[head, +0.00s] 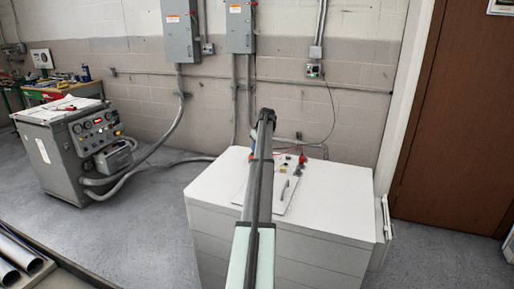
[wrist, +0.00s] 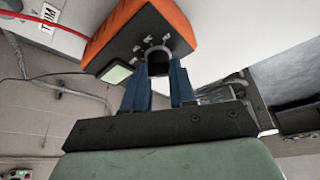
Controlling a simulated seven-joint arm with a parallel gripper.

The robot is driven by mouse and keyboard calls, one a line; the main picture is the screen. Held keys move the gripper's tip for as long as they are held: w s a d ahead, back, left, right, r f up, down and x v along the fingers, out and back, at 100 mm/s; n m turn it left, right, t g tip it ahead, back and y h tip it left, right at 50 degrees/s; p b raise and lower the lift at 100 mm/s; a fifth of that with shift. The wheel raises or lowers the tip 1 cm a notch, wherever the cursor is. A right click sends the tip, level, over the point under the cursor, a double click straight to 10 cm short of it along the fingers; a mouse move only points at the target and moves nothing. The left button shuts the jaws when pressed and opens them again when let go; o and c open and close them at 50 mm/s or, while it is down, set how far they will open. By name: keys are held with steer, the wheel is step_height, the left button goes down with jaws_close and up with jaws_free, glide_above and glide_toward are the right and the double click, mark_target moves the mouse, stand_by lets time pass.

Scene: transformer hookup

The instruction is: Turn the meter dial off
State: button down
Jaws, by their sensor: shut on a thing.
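The meter (wrist: 137,35) has an orange case and a dark face, and fills the upper middle of the wrist view. A small pale display (wrist: 117,73) is on its face. Its round dark dial (wrist: 157,52) has white markings around it. My gripper (wrist: 158,72) has two blue fingers, one on each side of the dial, and is shut on it. The pointer's setting is too small to read. In the head view my arm hides the gripper, and I cannot make out the meter there.
A white cabinet (head: 335,190) stands below my arm, with small red and dark fittings (head: 302,158) on its top. A red lead (wrist: 45,28) runs left of the meter. A grey test unit (head: 60,150) with hoses stands at left. Grey boxes (head: 181,30) hang on the wall.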

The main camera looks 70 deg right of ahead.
stand_by(0.3)
steer(key=c, duration=0.9)
jaws_free()
steer(key=shift+r, duration=0.1)
steer(key=v, duration=1.3)
steer(key=shift+s+r, duration=0.15)
steer(key=shift+r, duration=0.1)
